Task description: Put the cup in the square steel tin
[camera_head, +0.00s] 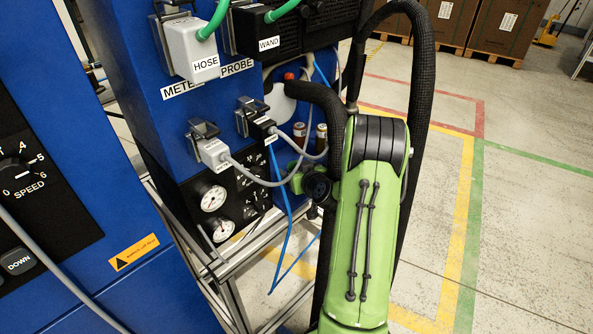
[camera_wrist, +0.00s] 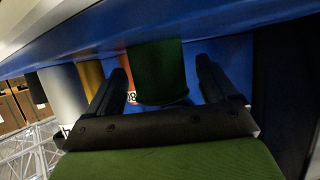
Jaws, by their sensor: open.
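In the wrist view my gripper (camera_wrist: 163,72) is open, with its two black fingers spread wide. A dark green round-sided object (camera_wrist: 160,75) is between the fingers, with a visible gap on the right side. It could be the cup, but I cannot tell; its upper part is cut off by a blue edge. I cannot see whether either finger touches it. In the head view my green arm covers the area in front, and the gripper cannot be made out. I cannot make out the square steel tin in either view.
Blue panels with plugs and hoses (camera_head: 193,50) stand left of my arm. Two brown labelled bottles (camera_head: 299,131) stand behind it. In the wrist view a white cylinder (camera_wrist: 64,95) and a yellowish one (camera_wrist: 92,76) are left of the fingers. Floor at right (camera_head: 535,220) is clear.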

